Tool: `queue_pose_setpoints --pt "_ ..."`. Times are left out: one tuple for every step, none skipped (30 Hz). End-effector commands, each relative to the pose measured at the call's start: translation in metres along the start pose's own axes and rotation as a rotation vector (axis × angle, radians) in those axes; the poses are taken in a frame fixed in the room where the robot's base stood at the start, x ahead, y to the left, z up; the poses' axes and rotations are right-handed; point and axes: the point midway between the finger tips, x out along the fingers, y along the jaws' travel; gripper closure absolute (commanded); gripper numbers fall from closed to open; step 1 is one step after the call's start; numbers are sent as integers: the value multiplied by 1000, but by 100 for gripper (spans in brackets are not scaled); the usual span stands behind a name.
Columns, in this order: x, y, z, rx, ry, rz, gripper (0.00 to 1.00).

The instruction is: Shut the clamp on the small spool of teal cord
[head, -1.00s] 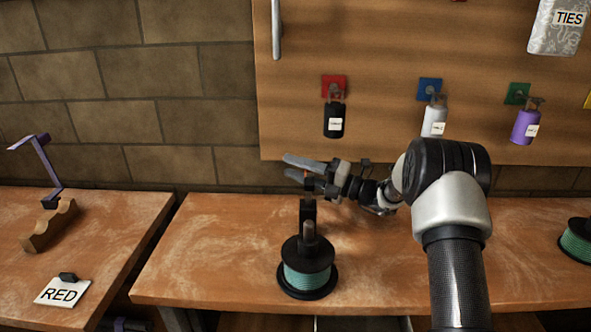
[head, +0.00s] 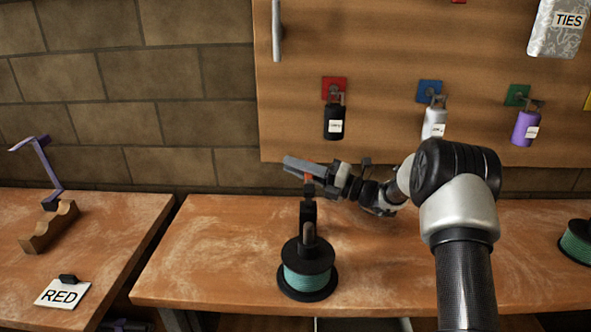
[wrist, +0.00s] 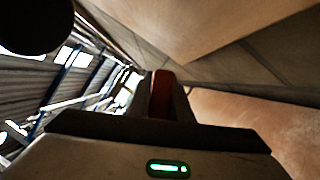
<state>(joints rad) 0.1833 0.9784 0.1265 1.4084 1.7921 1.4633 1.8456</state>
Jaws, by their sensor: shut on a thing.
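A spool of teal cord (head: 306,280) stands upright on a black round base on the middle table. A dark clamp post (head: 308,215) rises just behind it, with an orange-red lever (head: 309,172) at its top. My gripper (head: 298,164) reaches in from the right above the post, its grey fingers together on the lever. In the wrist view the red lever (wrist: 160,95) stands upright between the fingers. The fingers hide part of the lever, so I cannot tell how far it is turned.
Another teal spool (head: 577,242) is cut off at the right edge. Black, white and purple bottles hang on the wooden board (head: 290,120) behind. A RED card (head: 62,292) and a wooden cradle (head: 48,228) sit on the left table, across a gap.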

Motion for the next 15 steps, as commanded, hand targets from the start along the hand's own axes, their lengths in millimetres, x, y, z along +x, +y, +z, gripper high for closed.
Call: queue_pose_setpoints --pt "-1 4 1 -30 -3 14 100" --pt "-1 7 1 -51 -3 23 100" --pt "-1 10 1 -82 -4 35 100" --pt "-2 14 1 -106 -4 45 100" --pt "-2 16 0 -131 -3 55 100" --pt "-2 20 0 -165 -4 70 100" --pt "-2 24 0 -191 -4 80 100" --pt "-2 27 -1 -218 -4 92 100" --pt "-3 31 -2 -253 -4 107 100" --pt "-3 34 -3 -280 -4 118 100" --pt "-4 36 -4 -306 -4 128 100" --pt "-4 40 -6 -341 -3 143 100" --pt "-5 43 -6 -367 -4 153 100" --pt "-5 46 -8 -393 -4 164 100" --pt "-6 50 -10 -428 -3 179 100"
